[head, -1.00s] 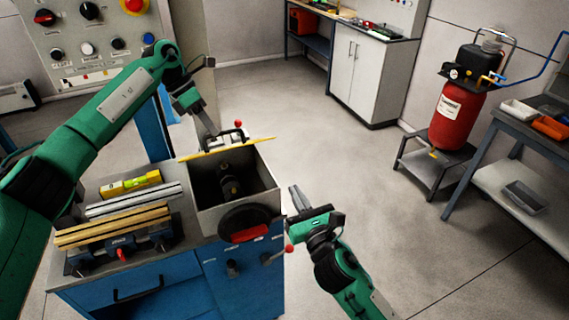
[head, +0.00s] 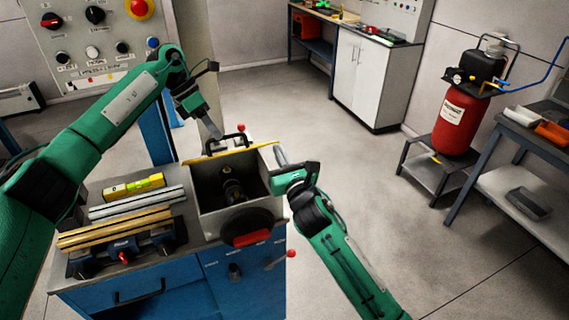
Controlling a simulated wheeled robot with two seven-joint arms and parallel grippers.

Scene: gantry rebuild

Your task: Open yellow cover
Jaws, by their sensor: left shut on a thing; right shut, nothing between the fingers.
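The yellow cover (head: 203,158) shows as a thin, nearly edge-on yellow strip at the back of an open-topped grey metal box (head: 207,222). It stands raised, and the dark inside of the box is visible. A black handle with a red knob (head: 241,127) shows just above the cover. My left gripper (head: 218,135) is at the cover's upper edge by the handle, shut on it; the exact contact is small and hard to see. My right gripper (head: 279,152) is shut and empty beside the box's right rear corner.
The box stands on a blue workbench (head: 190,285). A yellow level (head: 134,187), metal bars and a vise with wooden strips (head: 115,228) lie to its left. A control panel (head: 95,40) is behind.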

